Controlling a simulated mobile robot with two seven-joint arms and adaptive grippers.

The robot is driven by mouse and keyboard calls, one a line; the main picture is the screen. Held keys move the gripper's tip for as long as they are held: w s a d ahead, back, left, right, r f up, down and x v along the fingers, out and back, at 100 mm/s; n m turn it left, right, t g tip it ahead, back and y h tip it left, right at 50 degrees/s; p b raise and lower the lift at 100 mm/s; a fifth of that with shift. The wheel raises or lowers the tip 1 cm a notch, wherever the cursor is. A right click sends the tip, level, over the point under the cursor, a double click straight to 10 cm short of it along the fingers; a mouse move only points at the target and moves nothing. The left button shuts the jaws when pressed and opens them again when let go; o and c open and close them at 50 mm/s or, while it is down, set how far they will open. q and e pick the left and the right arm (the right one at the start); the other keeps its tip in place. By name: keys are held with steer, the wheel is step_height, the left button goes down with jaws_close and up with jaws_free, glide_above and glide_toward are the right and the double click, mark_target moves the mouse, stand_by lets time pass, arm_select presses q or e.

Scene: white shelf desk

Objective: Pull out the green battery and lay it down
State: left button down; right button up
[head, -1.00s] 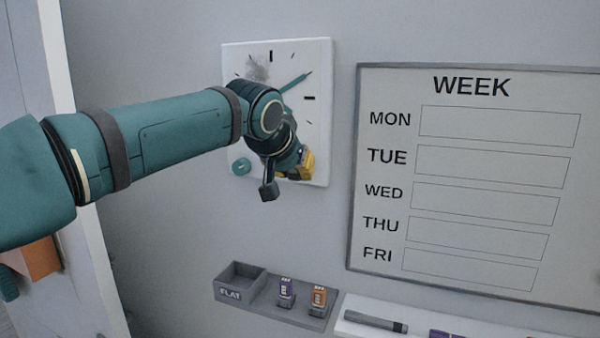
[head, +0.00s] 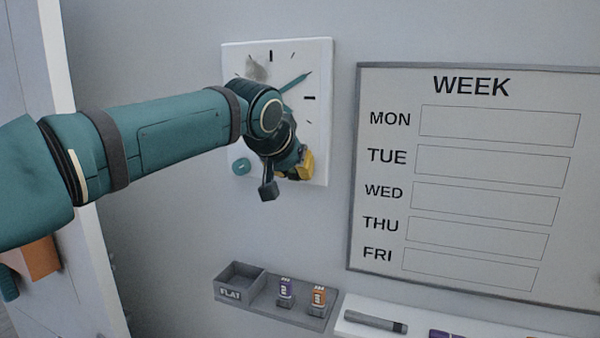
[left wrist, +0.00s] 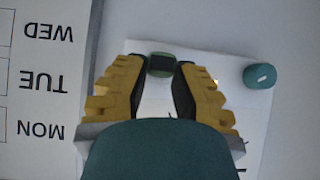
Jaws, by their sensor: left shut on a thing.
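The green battery (left wrist: 162,58) shows in the left wrist view as a small dark-ended green block between my fingertips. My left gripper (left wrist: 161,70) has yellow fingers with dark pads and is shut on the battery. In the head view my left gripper (head: 297,168) is at the lower right part of the white square clock (head: 238,120) on the wall, and my arm covers much of the clock. The battery is hidden there. I cannot tell how much of it sits in the clock. My right gripper is not in view.
A teal knob (head: 241,166) sits at the clock's lower left. Below is a grey tray (head: 268,308) with a box marked FLAT (head: 240,280), a purple battery (head: 286,291) and an orange battery (head: 318,298). A marker (head: 375,321) lies on a white ledge. A WEEK board (head: 480,180) hangs right.

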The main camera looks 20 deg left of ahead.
mark_target(293, 180)
arm_select(q)
steer(key=shift+s+f+b, duration=0.1)
steer(key=shift+s+b, duration=0.55)
steer(key=shift+s, duration=0.8)
steer(key=shift+s, duration=0.15)
steer(key=v, duration=0.4)
steer(key=shift+s+d+f, duration=0.1)
steer(key=shift+s+f, duration=0.1)
steer(key=shift+s, duration=0.15)
stand_by(0.6)
